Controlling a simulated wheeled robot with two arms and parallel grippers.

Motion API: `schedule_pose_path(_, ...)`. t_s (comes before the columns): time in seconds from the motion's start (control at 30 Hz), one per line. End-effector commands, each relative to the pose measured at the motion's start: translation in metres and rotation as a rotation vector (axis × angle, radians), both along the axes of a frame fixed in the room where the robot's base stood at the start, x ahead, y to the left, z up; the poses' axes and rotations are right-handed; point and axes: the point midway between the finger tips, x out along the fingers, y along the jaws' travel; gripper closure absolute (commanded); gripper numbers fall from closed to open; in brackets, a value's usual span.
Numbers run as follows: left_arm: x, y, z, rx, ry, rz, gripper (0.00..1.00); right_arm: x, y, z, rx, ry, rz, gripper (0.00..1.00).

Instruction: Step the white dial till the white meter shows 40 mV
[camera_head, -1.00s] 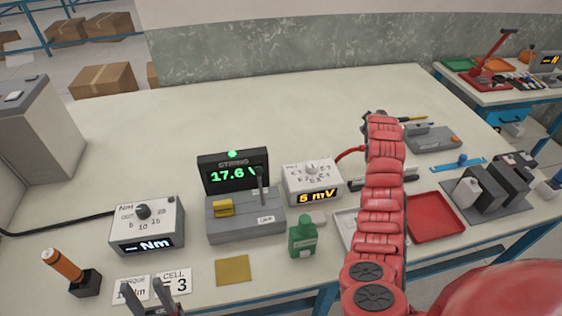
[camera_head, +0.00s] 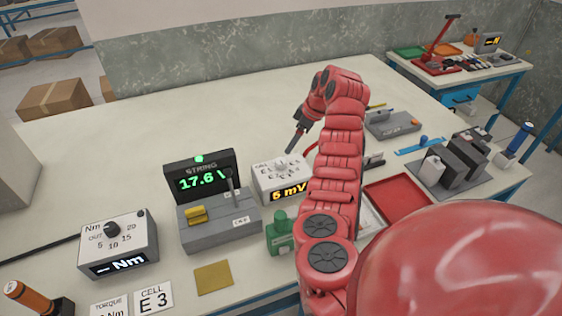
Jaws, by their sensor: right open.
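The white meter (camera_head: 266,190) stands on the bench near the middle, and its lit display (camera_head: 288,193) reads 5 mV in orange. Its white dial (camera_head: 281,164) is on top, among printed cell labels that are partly covered. My right arm comes up from the lower right and bends over to the left. My right gripper (camera_head: 291,149) points down just above and beside the dial. It is open, with nothing seen between its fingers, and appears apart from the dial. The meter's right side is hidden behind my arm. My left gripper is not in view.
A grey STRING unit (camera_head: 225,235) reading 17.6 V stands left of the meter. A green bottle (camera_head: 281,236) is in front. A torque box (camera_head: 130,258) is at left, and a red tray (camera_head: 398,197) at right. The bench behind the meter is clear.

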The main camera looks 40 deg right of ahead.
Motion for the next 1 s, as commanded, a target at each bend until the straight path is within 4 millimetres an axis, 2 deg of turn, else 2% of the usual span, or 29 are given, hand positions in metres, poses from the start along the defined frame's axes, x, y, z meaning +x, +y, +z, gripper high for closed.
schedule_pose_path(0.03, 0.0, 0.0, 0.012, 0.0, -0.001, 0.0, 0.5, 0.003, 0.005, -0.007, 0.005, 0.01, 0.004, 0.21)
schedule_pose_path(0.2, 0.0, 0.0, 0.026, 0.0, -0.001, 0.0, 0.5, 0.016, 0.013, -0.045, 0.004, 0.009, 0.001, 0.21)
schedule_pose_path(0.33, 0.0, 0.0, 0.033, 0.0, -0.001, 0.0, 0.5, 0.025, 0.018, -0.069, 0.004, 0.006, 0.0, 0.21)
schedule_pose_path(0.5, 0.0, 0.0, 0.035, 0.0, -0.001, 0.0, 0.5, 0.032, 0.02, -0.089, 0.003, 0.002, -0.003, 0.21)
schedule_pose_path(0.7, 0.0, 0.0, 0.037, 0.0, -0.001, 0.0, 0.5, 0.036, 0.023, -0.098, -0.001, 0.002, 0.001, 0.21)
schedule_pose_path(0.97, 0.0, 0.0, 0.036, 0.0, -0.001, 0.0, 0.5, 0.036, 0.023, -0.099, -0.002, 0.001, 0.001, 0.21)
schedule_pose_path(1.0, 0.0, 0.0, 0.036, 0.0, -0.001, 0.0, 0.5, 0.036, 0.023, -0.099, -0.002, 0.001, 0.001, 0.26)
